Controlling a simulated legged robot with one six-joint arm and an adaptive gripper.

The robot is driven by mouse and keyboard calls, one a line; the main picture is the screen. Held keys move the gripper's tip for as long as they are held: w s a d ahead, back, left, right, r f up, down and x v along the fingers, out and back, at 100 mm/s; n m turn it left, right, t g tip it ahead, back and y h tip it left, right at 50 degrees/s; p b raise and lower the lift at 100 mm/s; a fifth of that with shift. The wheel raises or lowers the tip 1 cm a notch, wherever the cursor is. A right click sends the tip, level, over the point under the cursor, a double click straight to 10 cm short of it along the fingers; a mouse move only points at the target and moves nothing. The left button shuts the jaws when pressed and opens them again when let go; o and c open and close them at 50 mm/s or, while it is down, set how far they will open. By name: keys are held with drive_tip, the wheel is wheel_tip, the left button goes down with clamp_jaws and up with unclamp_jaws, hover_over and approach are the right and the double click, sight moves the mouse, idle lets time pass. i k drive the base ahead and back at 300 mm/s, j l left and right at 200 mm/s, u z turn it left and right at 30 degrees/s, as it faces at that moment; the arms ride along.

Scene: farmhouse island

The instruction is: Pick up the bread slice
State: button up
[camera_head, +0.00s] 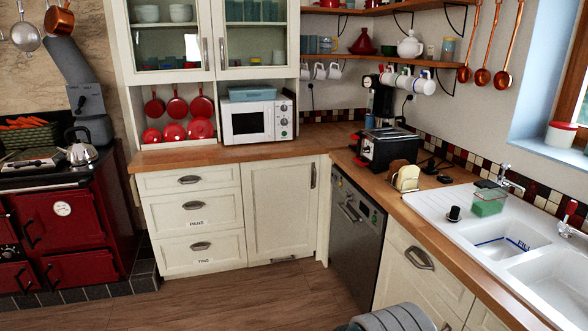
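A brown bread slice (397,169) seems to stand upright on the wooden counter just in front of the toaster, beside a pale cream slice-like piece (408,178). They are small in the view, and I cannot tell whether a rack holds them. My gripper does not show in this view. A grey rounded shape at the bottom edge may be part of my own body.
A black and steel toaster (388,148) stands behind the slices. The white sink (505,240) with a green-filled clear box (489,201) lies to the right. A dishwasher (353,235) sits below the counter (352,174). The wooden floor (240,302) is clear.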

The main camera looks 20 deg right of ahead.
sight(410, 171)
drive_tip(key=i, duration=1.45)
drive_tip(key=i+z, duration=0.3)
drive_tip(key=i, duration=0.25)
drive_tip(key=i+j+z, duration=0.3)
drive_tip(key=i, duration=0.2)
drive_tip(key=i+z, duration=0.15)
drive_tip(key=z, duration=0.25)
drive_tip(key=i+z, duration=0.15)
drive_tip(key=z, duration=0.2)
drive_tip(key=i+z, duration=0.15)
drive_tip(key=z, duration=0.25)
drive_tip(key=i+j+z, duration=0.1)
drive_tip(key=z, duration=0.3)
drive_tip(key=i+j+z, duration=0.1)
drive_tip(key=i+z, duration=0.15)
drive_tip(key=z, duration=0.2)
drive_tip(key=i+j+z, duration=0.2)
drive_tip(key=z, duration=0.2)
drive_tip(key=i, duration=0.05)
